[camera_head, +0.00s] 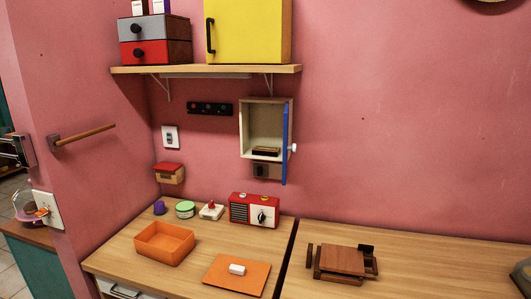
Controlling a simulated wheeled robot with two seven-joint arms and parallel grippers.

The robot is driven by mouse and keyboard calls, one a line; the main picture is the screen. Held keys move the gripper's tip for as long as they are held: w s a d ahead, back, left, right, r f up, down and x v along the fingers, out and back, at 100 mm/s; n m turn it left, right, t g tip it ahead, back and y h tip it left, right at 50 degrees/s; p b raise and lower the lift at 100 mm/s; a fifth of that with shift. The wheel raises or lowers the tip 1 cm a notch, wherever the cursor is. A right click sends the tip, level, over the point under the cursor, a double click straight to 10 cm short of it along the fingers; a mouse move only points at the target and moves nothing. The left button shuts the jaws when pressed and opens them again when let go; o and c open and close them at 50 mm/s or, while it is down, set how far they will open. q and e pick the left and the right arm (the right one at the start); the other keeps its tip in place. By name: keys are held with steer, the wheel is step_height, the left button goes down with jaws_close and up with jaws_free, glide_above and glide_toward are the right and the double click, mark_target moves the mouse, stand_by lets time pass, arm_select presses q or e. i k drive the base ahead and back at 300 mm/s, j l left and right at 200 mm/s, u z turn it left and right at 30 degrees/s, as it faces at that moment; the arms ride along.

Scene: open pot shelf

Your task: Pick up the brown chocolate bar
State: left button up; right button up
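A small dark brown block with a lighter edge (266,151) lies on the floor of a small open wall cabinet (245,130). It may be the brown chocolate bar, but it is too small to be sure. The cabinet's blue door (285,145) stands open at its right side, seen nearly edge-on, with a white knob (293,148). Neither of my grippers is in view.
Below the cabinet, a red radio (254,210) stands on the wooden counter (130,243). A brown wooden object (342,260) sits on the right counter. A shelf (205,70) hangs above.

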mark_target(266, 151)
steer(key=i+j+u, duration=0.1)
steer(key=j, duration=0.25)
steer(key=i+j, duration=0.2)
steer(key=j, duration=0.15)
steer(key=i+j+u, duration=0.15)
steer(key=j, duration=0.2)
